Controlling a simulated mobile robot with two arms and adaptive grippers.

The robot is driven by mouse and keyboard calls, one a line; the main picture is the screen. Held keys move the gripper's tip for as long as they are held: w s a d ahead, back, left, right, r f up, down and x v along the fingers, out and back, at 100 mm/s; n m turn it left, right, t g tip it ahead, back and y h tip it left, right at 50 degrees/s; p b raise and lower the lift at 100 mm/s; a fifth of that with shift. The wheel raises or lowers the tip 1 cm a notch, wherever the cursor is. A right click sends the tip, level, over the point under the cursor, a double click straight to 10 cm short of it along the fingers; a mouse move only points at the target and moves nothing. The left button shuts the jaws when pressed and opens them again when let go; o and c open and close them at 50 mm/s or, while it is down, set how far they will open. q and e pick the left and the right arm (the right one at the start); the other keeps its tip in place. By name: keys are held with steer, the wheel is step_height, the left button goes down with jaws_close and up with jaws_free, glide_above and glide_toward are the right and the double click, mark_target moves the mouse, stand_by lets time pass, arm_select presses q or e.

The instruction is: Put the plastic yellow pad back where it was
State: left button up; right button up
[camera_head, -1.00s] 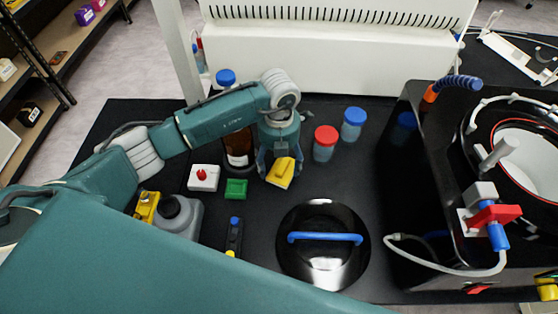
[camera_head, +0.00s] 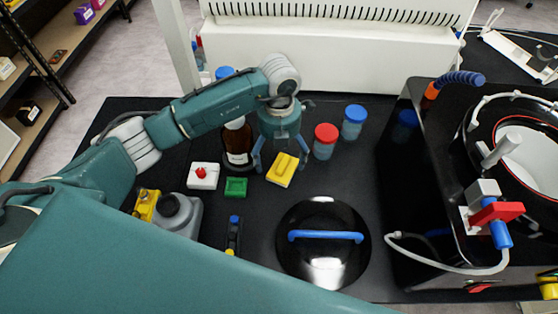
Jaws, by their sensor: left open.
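The yellow plastic pad (camera_head: 282,170) lies on the black table, to the right of a small green pad (camera_head: 236,187). My left gripper (camera_head: 280,160) is open, with one finger on each side of the yellow pad's far part. Its fingers are spread wide and I see no contact with the pad. My right gripper is not in view.
A brown bottle (camera_head: 237,148) stands just left of my gripper, and red-capped (camera_head: 325,142) and blue-capped (camera_head: 353,122) jars stand to its right. A round lid with a blue handle (camera_head: 325,238) lies in front. The freeze dryer (camera_head: 420,220) is at right.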

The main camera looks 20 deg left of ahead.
arm_select(q)
step_height(320, 180, up, 9)
steer(key=b, duration=0.2)
steer(key=shift+r, duration=0.15)
stand_by(0.4)
